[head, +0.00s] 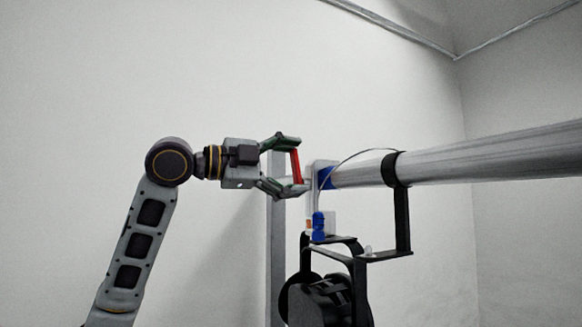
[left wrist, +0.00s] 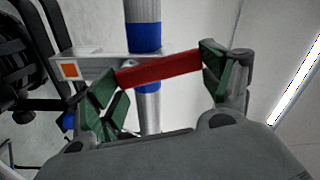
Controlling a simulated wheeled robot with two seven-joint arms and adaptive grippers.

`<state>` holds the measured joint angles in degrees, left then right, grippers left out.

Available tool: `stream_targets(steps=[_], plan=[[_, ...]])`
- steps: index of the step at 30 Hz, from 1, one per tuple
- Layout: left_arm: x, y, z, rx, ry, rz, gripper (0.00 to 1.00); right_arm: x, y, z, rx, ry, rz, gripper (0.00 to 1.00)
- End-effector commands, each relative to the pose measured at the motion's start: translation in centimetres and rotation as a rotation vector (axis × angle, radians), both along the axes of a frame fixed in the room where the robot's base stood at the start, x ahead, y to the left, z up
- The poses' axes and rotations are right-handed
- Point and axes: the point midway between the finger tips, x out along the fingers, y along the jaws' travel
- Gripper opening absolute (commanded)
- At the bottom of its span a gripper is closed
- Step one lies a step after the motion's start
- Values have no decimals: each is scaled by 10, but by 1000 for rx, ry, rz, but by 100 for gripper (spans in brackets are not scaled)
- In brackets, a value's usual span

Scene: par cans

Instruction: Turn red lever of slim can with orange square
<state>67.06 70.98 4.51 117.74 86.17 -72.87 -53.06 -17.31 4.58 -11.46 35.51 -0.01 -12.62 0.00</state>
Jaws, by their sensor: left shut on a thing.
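The red lever (left wrist: 160,70) lies lengthwise between the green fingers of my left gripper (left wrist: 160,80) in the left wrist view, one end at each finger. In the head view the lever (head: 296,166) stands nearly upright between the fingertips of my left gripper (head: 292,165), which is shut on it. The orange square (left wrist: 69,71) is on a pale clamp plate left of the lever; it shows small in the head view (head: 309,225). The slim black can (head: 328,300) hangs below the pipe, cut off by the bottom edge. My right gripper is not in view.
A silver pipe (head: 480,152) runs in from the right, with a blue band (head: 325,178) near its end and a black bracket (head: 402,205) below it. A blue knob (head: 319,226) sits under the clamp. A grey post (head: 276,250) stands behind. The space above is free.

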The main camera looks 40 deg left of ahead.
Motion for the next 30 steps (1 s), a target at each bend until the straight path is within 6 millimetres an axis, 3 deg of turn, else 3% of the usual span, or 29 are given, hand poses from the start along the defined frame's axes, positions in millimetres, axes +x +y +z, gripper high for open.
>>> stream_targets(steps=[12, 29, 30], plan=[[-3, -7, -1, 205, -84, 1, 37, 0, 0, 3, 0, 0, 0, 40], [-3, -9, -2, 237, -97, 0, 37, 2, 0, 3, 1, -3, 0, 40], [-3, -9, -2, 236, -96, 0, 85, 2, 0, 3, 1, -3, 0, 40]])
